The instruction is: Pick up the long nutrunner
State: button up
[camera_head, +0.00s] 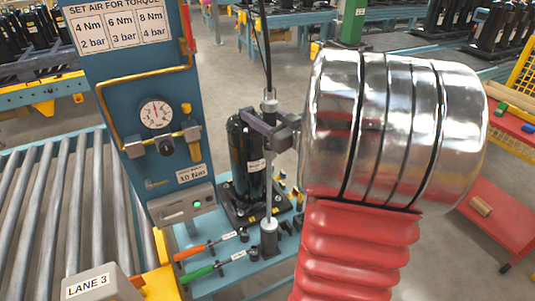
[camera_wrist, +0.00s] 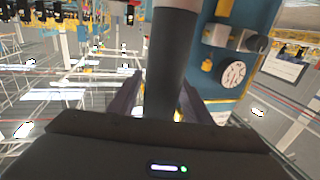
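The long nutrunner (camera_head: 269,190) stands upright in the head view, with a thin pale shaft, a grey top fitting and a black hose running up from it. Its foot is at a dark cylindrical holder (camera_head: 269,238) on the blue bench. My gripper (camera_head: 270,130) is at its upper part, one finger on each side. In the wrist view, a thick dark upright body (camera_wrist: 170,65) stands between the fingers of my gripper (camera_wrist: 163,90). A narrow gap shows beside the left finger, so the gripper looks open around the tool. Its grip surfaces are partly hidden.
A black compressor (camera_head: 243,160) stands close behind the tool. A blue panel with a gauge (camera_head: 156,114) rises to the left. Orange (camera_head: 205,246) and green (camera_head: 213,267) handled tools lie on the bench (camera_head: 235,281). A roller conveyor (camera_head: 45,205) is at far left.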

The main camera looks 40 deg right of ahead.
grip_shut()
dwell(0.3)
dwell(0.7)
jog(key=shift+r, duration=0.1)
